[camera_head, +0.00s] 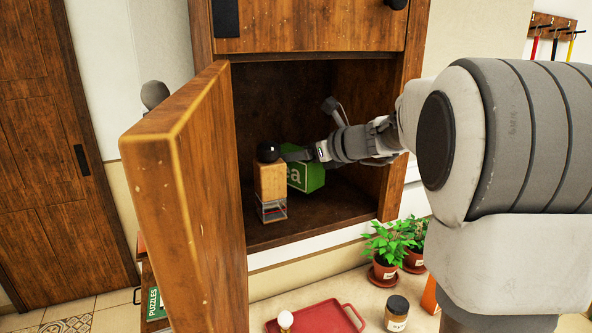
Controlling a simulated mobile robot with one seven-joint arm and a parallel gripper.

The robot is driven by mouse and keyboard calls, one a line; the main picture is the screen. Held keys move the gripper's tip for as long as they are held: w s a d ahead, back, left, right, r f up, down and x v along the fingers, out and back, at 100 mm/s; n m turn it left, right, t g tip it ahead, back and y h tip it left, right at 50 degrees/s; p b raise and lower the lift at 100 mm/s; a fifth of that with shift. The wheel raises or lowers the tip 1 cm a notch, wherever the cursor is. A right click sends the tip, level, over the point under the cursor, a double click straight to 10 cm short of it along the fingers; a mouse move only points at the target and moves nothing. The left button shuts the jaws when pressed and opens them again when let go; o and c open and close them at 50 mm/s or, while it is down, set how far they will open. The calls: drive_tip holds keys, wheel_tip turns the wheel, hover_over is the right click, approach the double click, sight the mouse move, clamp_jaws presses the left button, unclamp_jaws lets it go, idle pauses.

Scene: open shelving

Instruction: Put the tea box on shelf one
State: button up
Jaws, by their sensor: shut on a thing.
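The green tea box (306,177) is inside the open wooden cabinet, with part of the word "Tea" showing on its face. It looks tilted and stands just right of a wooden grinder. My gripper (298,156) reaches in from the right and is shut on the tea box at its top. The fingertips are small and partly hidden. The shelf floor (330,212) shows below the box; I cannot tell whether the box touches it. No label marks the shelf number.
The grinder with a black knob (270,182) stands close left of the box. The open cabinet door (190,200) juts forward on the left. Below are potted plants (386,250), a jar (397,313) and a red tray (318,320). The shelf's front right is clear.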

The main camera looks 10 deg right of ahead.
wheel_tip(320, 180, down, 2)
drive_tip(key=shift+s+f+b, duration=0.15)
drive_tip(key=shift+f+b, duration=0.05)
drive_tip(key=shift+b, duration=0.6)
drive_tip(key=shift+w, duration=0.35)
drive_tip(key=shift+s, duration=0.1)
drive_tip(key=shift+f, duration=0.1)
drive_tip(key=o, duration=1.4)
drive_tip(key=shift+r, duration=0.2)
drive_tip(key=b+v, duration=0.1)
drive_tip(key=v, duration=0.6)
drive_tip(key=shift+s+d, duration=0.1)
drive_tip(key=shift+s, duration=0.1)
